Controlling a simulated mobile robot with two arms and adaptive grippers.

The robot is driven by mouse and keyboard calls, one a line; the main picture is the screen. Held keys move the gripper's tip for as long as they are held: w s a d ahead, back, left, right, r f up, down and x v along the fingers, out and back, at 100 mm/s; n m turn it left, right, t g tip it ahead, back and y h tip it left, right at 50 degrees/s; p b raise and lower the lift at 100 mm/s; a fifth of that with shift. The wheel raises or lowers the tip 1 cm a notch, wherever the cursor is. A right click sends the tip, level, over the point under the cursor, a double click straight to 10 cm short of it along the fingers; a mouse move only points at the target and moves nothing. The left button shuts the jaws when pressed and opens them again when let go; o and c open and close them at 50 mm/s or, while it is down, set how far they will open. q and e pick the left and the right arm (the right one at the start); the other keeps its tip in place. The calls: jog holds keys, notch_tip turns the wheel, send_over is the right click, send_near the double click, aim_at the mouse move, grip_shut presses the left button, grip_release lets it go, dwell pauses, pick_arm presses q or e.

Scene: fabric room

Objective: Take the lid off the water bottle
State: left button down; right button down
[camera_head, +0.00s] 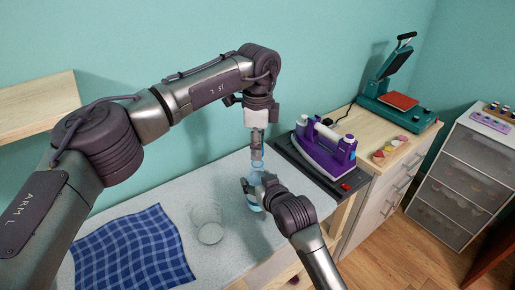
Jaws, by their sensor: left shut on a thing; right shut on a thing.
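I cannot tell whether the lid still touches the bottle's neck.
A clear round glass (210,233) and a blue checked cloth (131,254) lie left on the table (244,238). A purple iron (326,154) rests on a dark mat at right. A green heat press (394,99) stands on the wooden cabinet. A wooden shelf (38,103) juts out at left.

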pick_arm(q)
jog(key=shift+r, duration=0.1)
jog(key=shift+r, duration=1.95)
pick_arm(e)
jog(key=shift+c, duration=1)
grip_release()
